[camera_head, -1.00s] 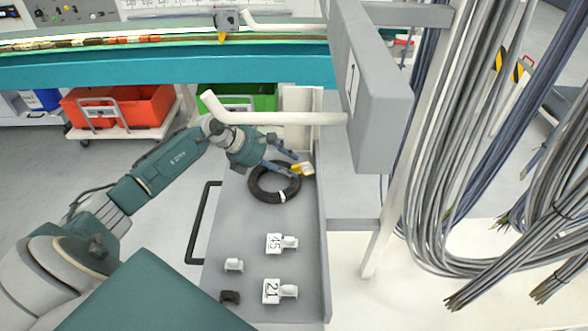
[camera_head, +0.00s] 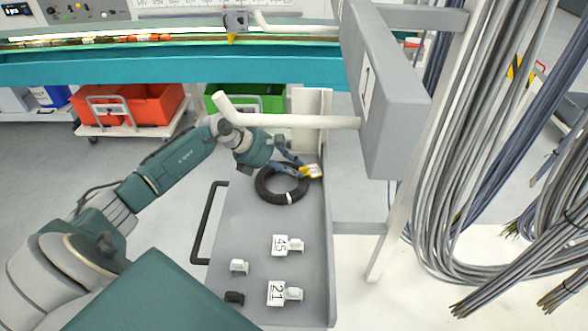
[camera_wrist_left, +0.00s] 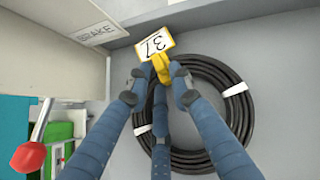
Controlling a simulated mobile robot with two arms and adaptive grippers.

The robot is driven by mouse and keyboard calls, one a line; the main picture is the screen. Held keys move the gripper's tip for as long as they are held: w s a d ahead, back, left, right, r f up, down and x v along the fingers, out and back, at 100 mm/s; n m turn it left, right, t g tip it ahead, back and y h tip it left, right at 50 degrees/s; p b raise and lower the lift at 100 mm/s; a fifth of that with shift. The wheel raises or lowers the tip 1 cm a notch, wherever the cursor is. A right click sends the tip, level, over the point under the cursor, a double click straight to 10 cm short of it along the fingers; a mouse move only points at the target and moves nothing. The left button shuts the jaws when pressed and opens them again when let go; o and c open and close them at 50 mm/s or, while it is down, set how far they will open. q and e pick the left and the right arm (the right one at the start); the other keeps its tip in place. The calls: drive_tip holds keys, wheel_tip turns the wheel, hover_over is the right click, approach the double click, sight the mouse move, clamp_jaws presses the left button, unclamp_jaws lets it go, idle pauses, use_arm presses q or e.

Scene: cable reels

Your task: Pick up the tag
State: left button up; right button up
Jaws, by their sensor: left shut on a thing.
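The yellow and white tag (camera_wrist_left: 155,46) marked 37 shows at the top centre of the left wrist view. In the head view the tag (camera_head: 312,171) is at the far right edge of the coil on the grey cart. My left gripper (camera_wrist_left: 160,78) is shut on the yellow part of the tag, one finger on each side. In the head view the left gripper (camera_head: 299,166) reaches over the coil, its tips at the tag. I cannot tell whether the tag is clear of the surface. My right gripper is not in view.
A black cable coil (camera_head: 266,194) with white bands lies under my left fingers on the cart (camera_head: 245,225). Tags 45 (camera_head: 281,245) and 21 (camera_head: 277,293) are nearer me. A grey box (camera_head: 390,110) and a white bar (camera_head: 290,122) overhang the cart.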

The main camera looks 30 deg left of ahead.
use_arm(q)
drive_tip(key=shift+w+d+r, duration=0.2)
drive_tip(key=shift+d+r, duration=0.15)
drive_tip(key=shift+r, duration=0.25)
drive_tip(key=shift+c, duration=0.4)
wheel_tip(320, 180, up, 26)
drive_tip(key=b, duration=0.2)
drive_tip(key=shift+a+f+b, duration=0.1)
drive_tip(key=shift+a+b, duration=0.05)
drive_tip(key=shift+b, duration=0.25)
clamp_jaws()
drive_tip(key=shift+s+r, duration=0.1)
drive_tip(key=shift+r, duration=0.4)
drive_tip(key=shift+o, duration=0.8)
unclamp_jaws()
clamp_jaws()
drive_tip(key=shift+r, duration=0.15)
